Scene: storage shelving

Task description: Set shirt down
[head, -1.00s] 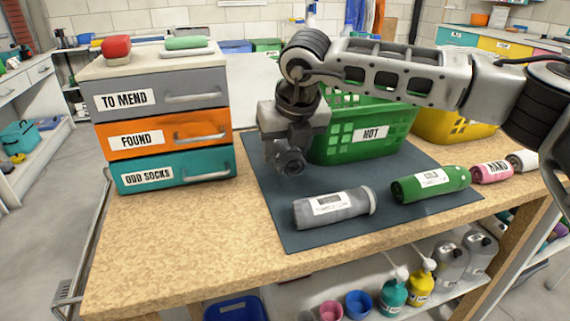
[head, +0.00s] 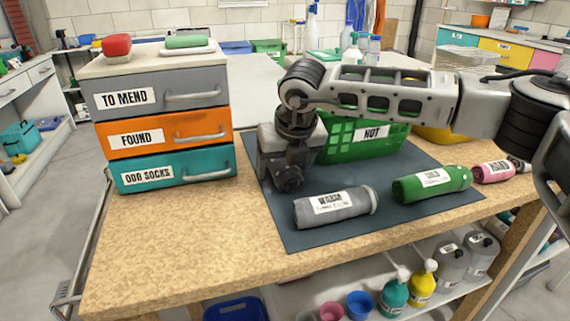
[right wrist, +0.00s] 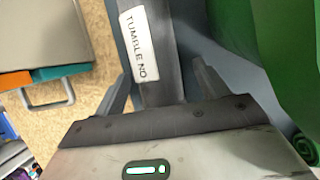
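In the right wrist view, a rolled grey shirt (right wrist: 163,70) with a white "TUMBLE NO" label lies lengthwise between the two fingers of my right gripper (right wrist: 162,66). The fingers stand apart, one on each side of it; I cannot tell whether both press on it. My left gripper is out of view.
A drawer cabinet (head: 160,115) stands left of the mat. The green "HOT" basket (head: 350,150) is close on the right. A green roll (head: 460,178) and a pink roll (head: 491,173) lie further right. The wooden table (head: 190,235) is clear at front left.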

